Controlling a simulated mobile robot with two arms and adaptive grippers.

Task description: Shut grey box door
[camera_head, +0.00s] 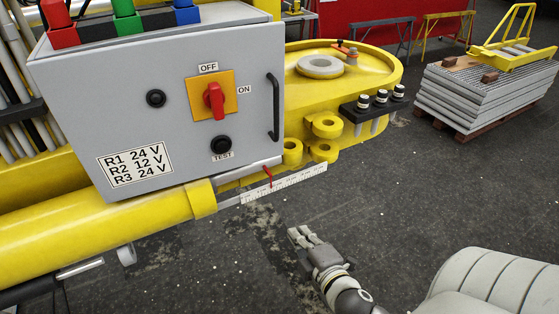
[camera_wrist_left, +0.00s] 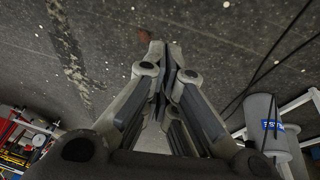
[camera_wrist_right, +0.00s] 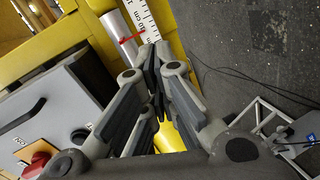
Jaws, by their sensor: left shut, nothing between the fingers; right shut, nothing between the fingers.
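The grey box (camera_head: 110,85) stands on the yellow boom at the left in the head view. Its front door (camera_head: 180,130) lies flat against the box and looks closed. The door carries a red switch (camera_head: 214,100) on a yellow plate, and a black handle (camera_head: 273,107) at its right edge. My right gripper (camera_head: 300,234) is shut and empty, below and to the right of the door, over the floor. In the right wrist view its fingers (camera_wrist_right: 157,55) meet, with part of the grey door (camera_wrist_right: 50,125) at left. My left gripper (camera_wrist_left: 161,50) is shut and empty above dark floor.
The yellow boom (camera_head: 120,220) runs below the box, with a white ruler scale (camera_head: 285,185) and a red pointer beside it. Black-capped posts (camera_head: 372,100) stand on the boom's end. A stack of grey gratings (camera_head: 490,95) stands at the right. The floor between is clear.

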